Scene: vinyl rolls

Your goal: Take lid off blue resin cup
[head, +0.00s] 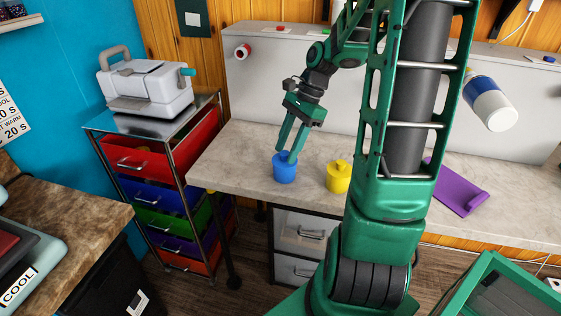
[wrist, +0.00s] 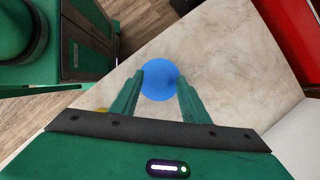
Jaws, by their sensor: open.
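The blue resin cup (head: 284,172) stands upright near the front edge of the counter in the head view. My gripper (head: 289,151) is right above it, pointing down, with its green fingers at the height of the cup's top. In the wrist view the round blue top (wrist: 159,80) shows between the tips of my open fingers (wrist: 160,82). A small gap seems to remain beside it, and I cannot tell whether the fingers touch it. The lid's knob cannot be made out clearly.
A yellow lidded cup (head: 339,178) stands just right of the blue cup. A drawer cart (head: 150,160) with a white machine (head: 146,84) stands to the left. The counter left of the blue cup is clear.

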